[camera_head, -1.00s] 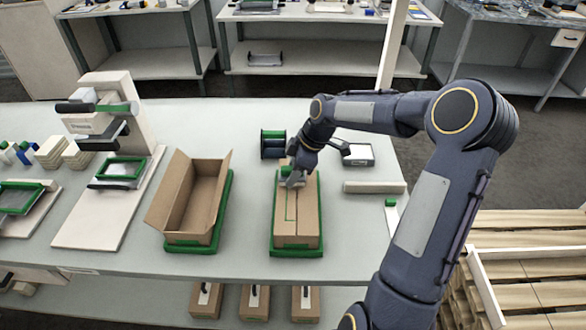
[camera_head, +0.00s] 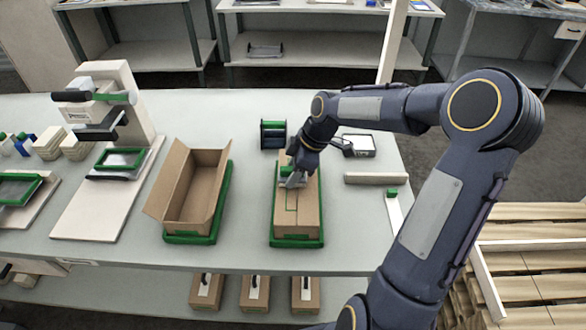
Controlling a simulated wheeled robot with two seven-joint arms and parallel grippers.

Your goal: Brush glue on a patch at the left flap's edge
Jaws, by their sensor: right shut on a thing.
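A closed brown carton (camera_head: 310,218) lies in a green-edged tray (camera_head: 297,243) right of the table's middle. A thin green outline (camera_head: 291,208) marks a patch on its top, at the left flap's edge along the seam. My right gripper (camera_head: 290,177) is over the far part of the carton top, shut on a small tool with a green part, probably the glue brush. The tool's tip is at or just above the cardboard beyond the outline; contact is unclear. The gripper hides part of the top. I see no clear glue. My left gripper is out of view.
An open carton (camera_head: 190,200) stands in another green tray to the left. A green-and-dark dispenser (camera_head: 273,134) and a flat dark-framed device (camera_head: 357,146) stand behind. A pale bar (camera_head: 376,178) lies to the right. A press (camera_head: 110,120) stands at left.

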